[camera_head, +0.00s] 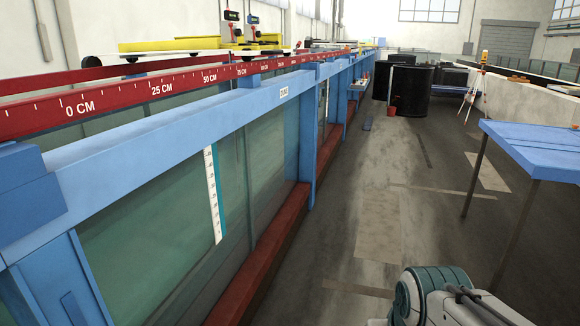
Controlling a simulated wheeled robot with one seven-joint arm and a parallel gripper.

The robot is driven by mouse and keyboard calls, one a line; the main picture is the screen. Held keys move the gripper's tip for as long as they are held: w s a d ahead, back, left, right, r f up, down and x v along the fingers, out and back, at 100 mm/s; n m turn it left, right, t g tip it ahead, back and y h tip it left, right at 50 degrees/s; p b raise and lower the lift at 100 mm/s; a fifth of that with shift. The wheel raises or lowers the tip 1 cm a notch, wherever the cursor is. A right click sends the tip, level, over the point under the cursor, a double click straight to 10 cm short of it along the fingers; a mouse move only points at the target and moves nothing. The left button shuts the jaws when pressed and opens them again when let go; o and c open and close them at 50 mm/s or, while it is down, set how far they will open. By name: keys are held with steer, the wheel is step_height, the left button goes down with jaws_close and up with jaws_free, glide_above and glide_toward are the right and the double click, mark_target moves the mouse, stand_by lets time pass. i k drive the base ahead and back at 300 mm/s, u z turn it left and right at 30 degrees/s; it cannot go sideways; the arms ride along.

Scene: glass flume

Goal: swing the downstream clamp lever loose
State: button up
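A glass flume (140,235) with a blue steel frame runs along the left side into the distance. A yellow carriage (168,45) with white side beams sits across its top rails, at the upper left. Dark round parts (91,62) show under the near beam of the carriage. I cannot make out a clamp lever on it; any lever is too small or hidden. A part of my arm, white and teal, shows at the bottom right. My gripper is out of view.
A red rail with a centimetre scale (130,100) tops the flume. A blue table (535,150) stands at right. Black tanks (412,90), a red bucket (392,110) and a tripod (478,85) stand farther back. The concrete aisle (385,200) between is mostly clear.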

mark_target(230, 24)
steer(key=u, duration=0.05)
steer(key=i, duration=3.1)
steer(key=z, duration=0.05)
